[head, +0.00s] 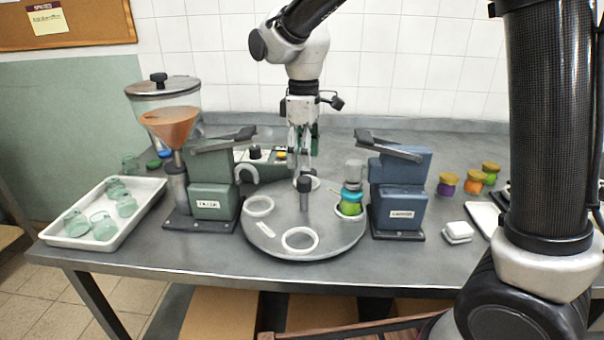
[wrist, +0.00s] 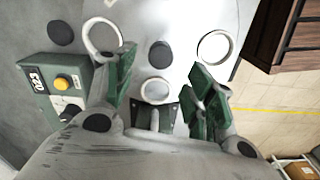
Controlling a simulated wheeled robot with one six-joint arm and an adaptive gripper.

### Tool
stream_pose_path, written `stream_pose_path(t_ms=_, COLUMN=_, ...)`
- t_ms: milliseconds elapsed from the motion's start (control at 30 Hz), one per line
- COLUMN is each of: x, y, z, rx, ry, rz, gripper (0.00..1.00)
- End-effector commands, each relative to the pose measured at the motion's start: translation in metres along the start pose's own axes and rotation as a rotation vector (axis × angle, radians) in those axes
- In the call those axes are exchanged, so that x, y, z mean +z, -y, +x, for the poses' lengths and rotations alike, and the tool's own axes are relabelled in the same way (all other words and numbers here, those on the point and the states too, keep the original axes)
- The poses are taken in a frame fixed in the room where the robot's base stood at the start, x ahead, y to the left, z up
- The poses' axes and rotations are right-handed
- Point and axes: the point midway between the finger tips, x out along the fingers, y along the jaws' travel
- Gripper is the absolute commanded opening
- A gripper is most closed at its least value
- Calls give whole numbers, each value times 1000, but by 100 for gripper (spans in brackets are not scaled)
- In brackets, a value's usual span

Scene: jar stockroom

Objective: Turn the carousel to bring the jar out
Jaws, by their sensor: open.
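The carousel (head: 283,228) is a round grey disc with white ring seats and a dark centre post (head: 305,194). A jar with green contents (head: 349,208) sits in the right seat, beside the blue machine labelled capper (head: 401,206); a grey cylinder is just above it. The front seat (head: 300,240), left seat (head: 260,206) and back seat look empty. My gripper (head: 303,168) is open and empty above the back of the carousel. In the wrist view its green-padded fingers (wrist: 163,85) are spread around an empty ring seat (wrist: 155,91). The jar is not seen there.
A green filler machine (head: 212,202) stands left of the carousel, with a white tray (head: 60,238) of empty jars beyond. Behind is a control box with a yellow button (wrist: 63,83). Several lidded jars (head: 474,182) stand at right, near a white block (head: 457,232).

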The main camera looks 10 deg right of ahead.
Motion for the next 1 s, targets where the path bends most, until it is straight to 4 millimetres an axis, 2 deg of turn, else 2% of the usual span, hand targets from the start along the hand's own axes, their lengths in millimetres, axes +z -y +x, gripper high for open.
stream_pose_path(t_ms=300, x=1, y=1, z=52, rx=-3, ry=4, rz=0, gripper=55)
stream_pose_path(t_ms=400, x=0, y=0, z=64, rx=-1, ry=2, rz=0, gripper=55)
stream_pose_path(t_ms=533, x=0, y=0, z=72, rx=-1, ry=2, rz=0, gripper=55)
stream_pose_path(t_ms=767, x=0, y=0, z=73, rx=0, ry=0, rz=0, gripper=55)
stream_pose_path(t_ms=800, x=0, y=0, z=73, rx=0, ry=0, rz=0, gripper=53)
stream_pose_path(t_ms=867, x=0, y=0, z=73, rx=0, ry=0, rz=0, gripper=42)
stream_pose_path(t_ms=1000, x=0, y=0, z=73, rx=0, ry=0, rz=0, gripper=16)
